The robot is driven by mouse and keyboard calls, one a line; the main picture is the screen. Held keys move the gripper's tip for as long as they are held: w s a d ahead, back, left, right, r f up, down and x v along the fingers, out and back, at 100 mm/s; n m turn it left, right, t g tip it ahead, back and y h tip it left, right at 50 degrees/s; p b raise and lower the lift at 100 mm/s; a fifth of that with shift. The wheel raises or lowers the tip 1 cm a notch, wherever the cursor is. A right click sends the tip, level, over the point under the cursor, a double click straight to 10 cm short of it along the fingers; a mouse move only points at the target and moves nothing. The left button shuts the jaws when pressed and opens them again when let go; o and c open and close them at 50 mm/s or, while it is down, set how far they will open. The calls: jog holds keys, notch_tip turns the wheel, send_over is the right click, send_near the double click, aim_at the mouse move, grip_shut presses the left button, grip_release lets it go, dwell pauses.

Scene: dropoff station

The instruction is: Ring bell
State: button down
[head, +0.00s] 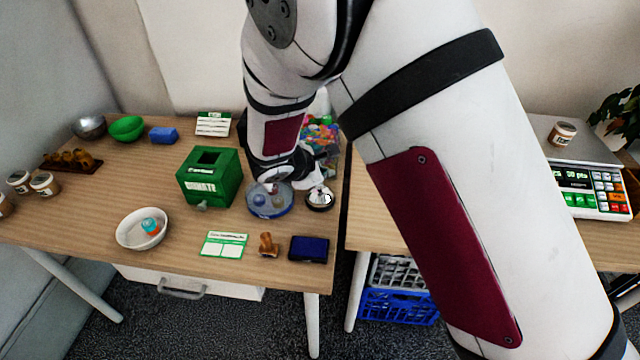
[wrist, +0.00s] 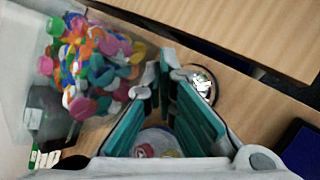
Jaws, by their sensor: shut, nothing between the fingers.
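The silver dome bell (head: 320,198) with a dark base stands on the wooden table near its right edge. It also shows in the wrist view (wrist: 205,88), just right of my fingertips and partly behind the right finger. My gripper (wrist: 160,72) is shut and empty, its teal-padded fingers meeting at the tips. In the head view my wrist hangs over the table just behind and left of the bell. The fingertips look close to the bell; I cannot tell whether they touch it.
A blue round dish (head: 258,210) with small items sits left of the bell. A clear bin of colourful caps (head: 322,132) stands behind. A green donation box (head: 212,180), wooden stamp (head: 267,244) and blue ink pad (head: 308,249) are nearby. A gap separates the right table.

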aim_at(322, 186)
jog(key=shift+f, duration=0.2)
jog(key=shift+f+b, duration=0.3)
jog(key=shift+b, duration=0.25)
jog(key=shift+f+b, duration=0.45)
jog(key=shift+b, duration=0.1)
dwell(0.9)
jog(key=shift+r, duration=0.1)
jog(key=shift+r+p, duration=0.55)
jog(key=shift+r, duration=0.3)
jog(key=shift+r+p, duration=1.7)
jog(key=shift+r, duration=0.85)
